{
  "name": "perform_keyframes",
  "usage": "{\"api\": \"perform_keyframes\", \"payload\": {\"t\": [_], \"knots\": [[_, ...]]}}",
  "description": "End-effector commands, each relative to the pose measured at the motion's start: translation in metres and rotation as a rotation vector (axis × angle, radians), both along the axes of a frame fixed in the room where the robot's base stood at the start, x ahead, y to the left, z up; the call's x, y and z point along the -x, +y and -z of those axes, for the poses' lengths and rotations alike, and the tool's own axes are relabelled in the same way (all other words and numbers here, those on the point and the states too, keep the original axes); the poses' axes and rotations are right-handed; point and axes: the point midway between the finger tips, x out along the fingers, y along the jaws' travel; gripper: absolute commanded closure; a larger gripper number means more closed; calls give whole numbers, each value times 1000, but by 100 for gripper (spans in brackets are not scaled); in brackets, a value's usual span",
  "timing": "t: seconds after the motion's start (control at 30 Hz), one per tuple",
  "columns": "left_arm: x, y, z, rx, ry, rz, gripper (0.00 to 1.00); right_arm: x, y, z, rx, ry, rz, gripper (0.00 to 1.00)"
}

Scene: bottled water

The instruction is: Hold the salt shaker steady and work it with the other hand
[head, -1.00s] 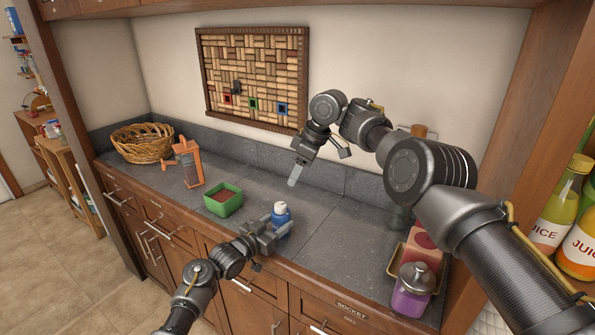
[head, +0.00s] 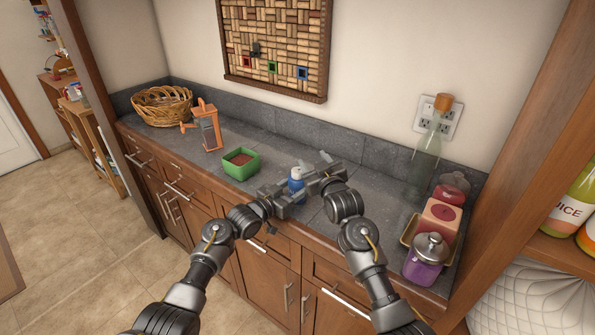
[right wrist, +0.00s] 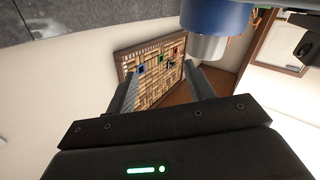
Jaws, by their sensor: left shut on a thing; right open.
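The salt shaker (head: 296,184) is a small blue bottle with a pale cap, over the counter near its front edge. My left gripper (head: 283,193) is shut on its body from the left front. My right gripper (head: 312,168) is open close to the shaker's right side in the head view. In the right wrist view the blue body (right wrist: 216,14) and pale cap (right wrist: 205,47) show at the top. The cap is beside the tip of one finger of the right gripper (right wrist: 161,70), not between the fingers. The shaker's lower part is hidden by the left gripper.
A purple jar (head: 425,262), a pink box (head: 439,219) and a corked bottle (head: 425,160) stand at right.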

Motion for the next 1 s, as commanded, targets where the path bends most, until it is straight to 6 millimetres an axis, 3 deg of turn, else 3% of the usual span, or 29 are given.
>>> {"api": "perform_keyframes", "payload": {"t": [0.03,0.2,0.3,0.43,0.67,1.0], "knots": [[0,0,1,-1,2,1,68,23,2,4,-39,-18,8,47],[0,0,1,-1,2,1,68,79,7,16,-160,-1,18,47],[0,0,1,0,1,1,68,100,10,24,-207,33,17,47],[0,0,1,-1,1,1,68,114,12,29,-239,60,15,47],[0,0,0,-1,1,0,68,110,14,30,-245,66,16,47],[0,0,0,0,0,1,68,51,31,29,-242,66,17,47]]}}
